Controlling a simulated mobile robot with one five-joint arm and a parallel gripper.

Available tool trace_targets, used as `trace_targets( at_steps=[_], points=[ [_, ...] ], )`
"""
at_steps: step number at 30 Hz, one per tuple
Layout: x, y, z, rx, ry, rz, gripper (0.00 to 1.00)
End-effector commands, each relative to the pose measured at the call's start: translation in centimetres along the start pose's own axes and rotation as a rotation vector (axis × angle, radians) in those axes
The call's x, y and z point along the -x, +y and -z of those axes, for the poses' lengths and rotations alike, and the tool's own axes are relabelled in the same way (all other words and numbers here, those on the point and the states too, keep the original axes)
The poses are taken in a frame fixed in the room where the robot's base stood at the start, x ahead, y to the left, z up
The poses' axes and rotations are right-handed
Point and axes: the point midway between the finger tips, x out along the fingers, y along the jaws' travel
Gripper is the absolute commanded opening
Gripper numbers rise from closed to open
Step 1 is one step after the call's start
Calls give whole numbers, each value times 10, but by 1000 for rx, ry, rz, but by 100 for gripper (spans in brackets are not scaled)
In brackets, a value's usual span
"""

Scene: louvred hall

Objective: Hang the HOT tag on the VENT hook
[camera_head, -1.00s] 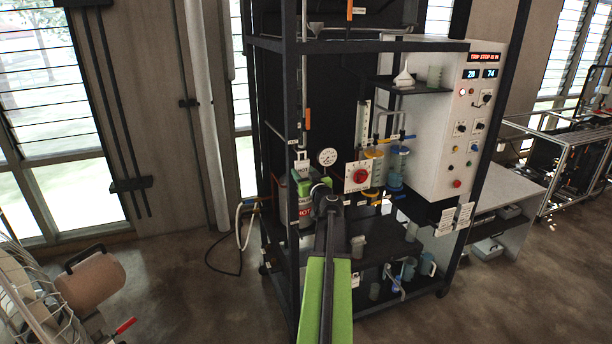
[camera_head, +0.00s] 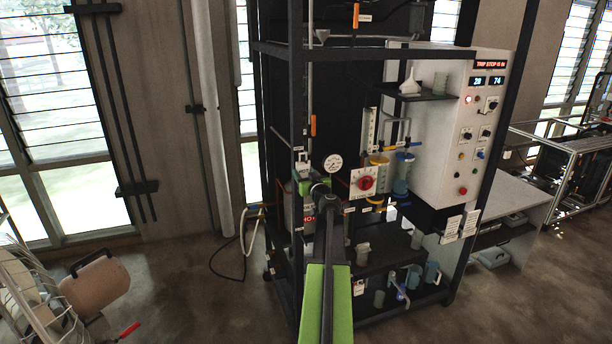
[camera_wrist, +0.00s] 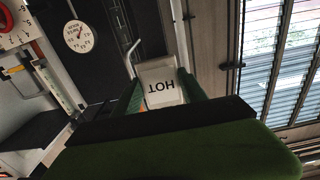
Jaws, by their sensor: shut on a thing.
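My gripper (camera_wrist: 163,84) is shut on the white HOT tag (camera_wrist: 160,72), whose black lettering shows upside down between the green fingers in the wrist view. No VENT lettering is readable, so I cannot pick out the VENT hook.
The rack post (camera_head: 296,110) stands close to my gripper. A round gauge (camera_head: 333,163) and a red knob on a white panel (camera_head: 361,183) are to its right. A grey control cabinet (camera_head: 455,140) is further right.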

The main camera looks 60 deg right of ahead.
Motion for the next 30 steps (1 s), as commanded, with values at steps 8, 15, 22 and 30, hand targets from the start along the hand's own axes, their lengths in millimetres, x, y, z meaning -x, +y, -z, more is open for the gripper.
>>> trace_targets(
  at_steps=[8,15,22,30],
  points=[
    [0,-1,0,0,0,0,0],
    [0,-1,-2,0,0,1,0],
    [0,-1,-11,0,0,1,0],
    [0,-1,-14,0,0,1,0]
  ],
)
